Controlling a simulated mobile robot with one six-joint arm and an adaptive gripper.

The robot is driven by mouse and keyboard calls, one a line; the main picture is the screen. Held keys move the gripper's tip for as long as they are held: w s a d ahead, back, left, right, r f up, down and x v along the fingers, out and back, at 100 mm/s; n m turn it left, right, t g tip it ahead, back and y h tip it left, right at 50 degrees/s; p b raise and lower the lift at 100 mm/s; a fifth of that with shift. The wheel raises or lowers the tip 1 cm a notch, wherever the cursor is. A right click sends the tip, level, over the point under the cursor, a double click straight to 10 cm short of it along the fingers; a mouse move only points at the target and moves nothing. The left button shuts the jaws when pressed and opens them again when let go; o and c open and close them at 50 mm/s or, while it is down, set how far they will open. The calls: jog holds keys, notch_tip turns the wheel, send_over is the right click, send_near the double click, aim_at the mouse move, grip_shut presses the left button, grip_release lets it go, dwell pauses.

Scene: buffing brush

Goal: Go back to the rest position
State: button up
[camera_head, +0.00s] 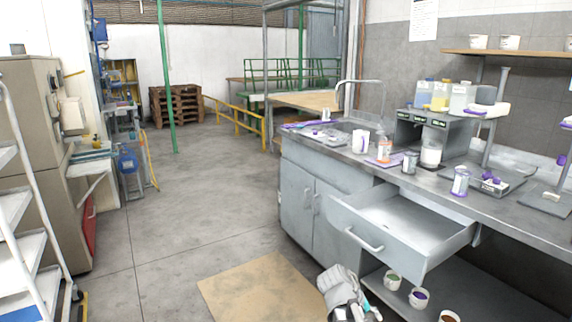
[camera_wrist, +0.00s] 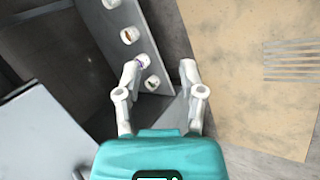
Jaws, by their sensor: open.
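My gripper (camera_wrist: 159,72) points down in the wrist view, its two pale fingers spread apart with nothing between them. Below it lie the floor and the edge of a low shelf. In the head view, part of my arm shows at the bottom, in front of the bench and right of the brown mat; the fingertips cannot be made out there. The grey drawer (camera_head: 405,215) under the bench is pulled open and looks empty. My arm is in front of it and lower in the picture.
Several small cups stand on the low shelf (camera_wrist: 135,15) under the drawer, including one with green contents (camera_head: 392,280). The brown mat (camera_head: 250,290) lies on the floor. Bottles and containers crowd the bench top (camera_head: 500,205). A white ladder (camera_head: 15,205) stands left; the middle floor is clear.

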jog(key=shift+s+a+f+m+y, duration=0.7)
jog(key=shift+s+a+f+y, duration=1.1)
jog(key=shift+s+a+y, duration=1.15)
notch_tip(320, 180, up, 26)
jog(key=y+p, duration=0.1)
jog(key=p, duration=2.5)
jog(key=shift+w+a+r, duration=0.15)
jog(key=shift+w+a, duration=0.05)
jog(key=shift+w, duration=0.25)
